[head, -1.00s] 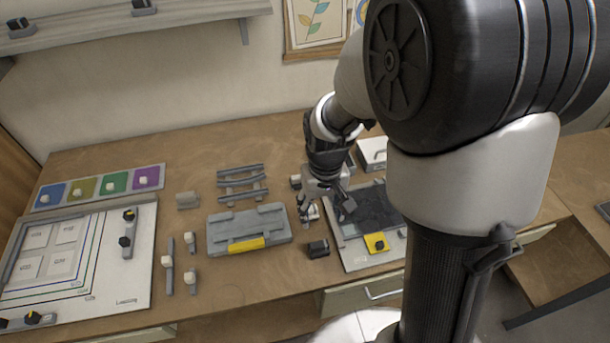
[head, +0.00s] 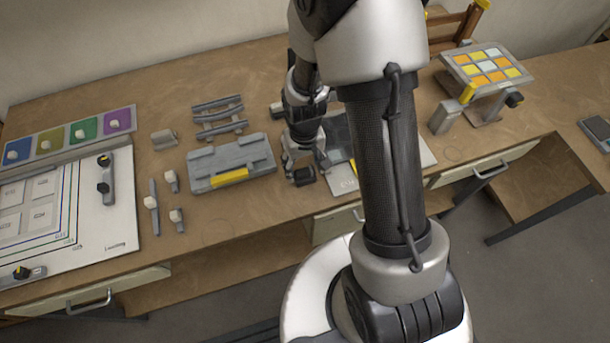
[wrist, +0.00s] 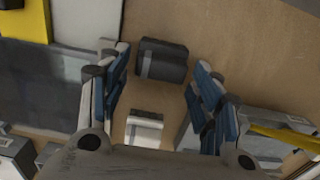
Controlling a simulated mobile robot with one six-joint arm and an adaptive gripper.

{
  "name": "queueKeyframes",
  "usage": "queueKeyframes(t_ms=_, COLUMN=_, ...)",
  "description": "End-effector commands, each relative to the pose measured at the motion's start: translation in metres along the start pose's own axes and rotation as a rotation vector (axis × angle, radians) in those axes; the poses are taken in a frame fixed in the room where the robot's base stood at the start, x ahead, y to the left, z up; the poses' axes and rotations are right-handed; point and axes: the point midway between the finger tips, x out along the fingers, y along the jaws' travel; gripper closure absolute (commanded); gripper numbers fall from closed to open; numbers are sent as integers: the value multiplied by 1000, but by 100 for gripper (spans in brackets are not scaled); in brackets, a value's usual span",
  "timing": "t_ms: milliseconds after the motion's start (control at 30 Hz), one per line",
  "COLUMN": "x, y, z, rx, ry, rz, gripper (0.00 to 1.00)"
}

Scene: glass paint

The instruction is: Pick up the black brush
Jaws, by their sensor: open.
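A small dark block with a grey band, which looks like the black brush (head: 304,176), lies on the brown table between the grey tray and the white-edged board. My gripper (head: 302,165) points down right over it and partly covers it. In the wrist view the black brush (wrist: 162,60) lies ahead, between the tips of the blue-padded fingers. My gripper (wrist: 160,75) is open, one finger on each side, with nothing held. I cannot tell how high the fingertips are above the table.
A small white-topped block (wrist: 145,128) lies between the fingers, nearer the palm. The grey tray (head: 205,180) with a yellow label is on the left. The board's dark panel (wrist: 50,85) is on the other side. Bare table lies beyond the brush.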

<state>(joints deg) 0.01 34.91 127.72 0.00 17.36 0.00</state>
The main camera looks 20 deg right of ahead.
Motion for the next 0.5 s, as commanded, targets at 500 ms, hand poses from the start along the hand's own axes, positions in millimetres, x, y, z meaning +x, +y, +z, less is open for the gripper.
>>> queueKeyframes(t_ms=500, x=28, y=0, z=0, rx=0, ry=0, rz=0, gripper=45)
